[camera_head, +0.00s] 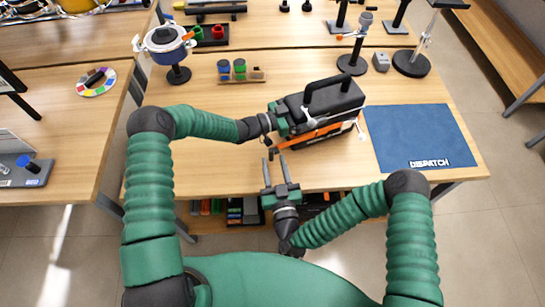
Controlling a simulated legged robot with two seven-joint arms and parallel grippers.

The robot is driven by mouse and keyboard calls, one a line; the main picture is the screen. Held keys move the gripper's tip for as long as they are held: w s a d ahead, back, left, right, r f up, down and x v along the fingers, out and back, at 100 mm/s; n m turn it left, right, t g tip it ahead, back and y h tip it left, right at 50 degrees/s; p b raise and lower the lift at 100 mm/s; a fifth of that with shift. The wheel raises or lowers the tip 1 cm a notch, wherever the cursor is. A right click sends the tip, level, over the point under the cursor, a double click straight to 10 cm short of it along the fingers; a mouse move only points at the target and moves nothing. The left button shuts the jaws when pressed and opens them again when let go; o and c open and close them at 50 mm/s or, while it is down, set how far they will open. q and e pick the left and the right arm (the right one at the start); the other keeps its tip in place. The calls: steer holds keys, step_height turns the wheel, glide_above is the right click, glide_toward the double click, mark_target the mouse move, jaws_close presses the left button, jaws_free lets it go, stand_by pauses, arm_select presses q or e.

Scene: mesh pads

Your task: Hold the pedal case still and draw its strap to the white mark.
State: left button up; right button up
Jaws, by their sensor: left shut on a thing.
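The pedal case (340,100) is a black box with a raised carry handle and an orange lower side. It stands on the wooden table at centre right. My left gripper (308,122) is at the case's left end, shut on the case; its fingers partly cover that end. My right gripper (276,168) is open and empty at the table's front edge, below and left of the case. A small dark piece (269,153) lies just beyond its fingertips; I cannot tell whether it is the strap's end. I cannot make out the white mark for certain.
A blue mat (420,136) marked DISPATCH lies right of the case. Behind are a wooden rack (242,76) with coloured knobs, a round pot on a stand (168,45), and black-based stands (411,64). The table's left front is clear.

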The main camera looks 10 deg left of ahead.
arm_select(q)
steer(key=shift+s+f, duration=0.2)
steer(key=shift+f, duration=0.3)
arm_select(e)
steer(key=v, duration=0.5)
arm_select(q)
steer(key=o, duration=1.7)
steer(key=shift+r, duration=0.2)
steer(key=shift+o, duration=0.5)
steer(key=shift+w, duration=0.15)
steer(key=v, duration=1.2)
arm_select(e)
steer(key=shift+a+f, duration=0.1)
arm_select(q)
steer(key=shift+a+f, duration=0.1)
steer(key=shift+f, duration=0.1)
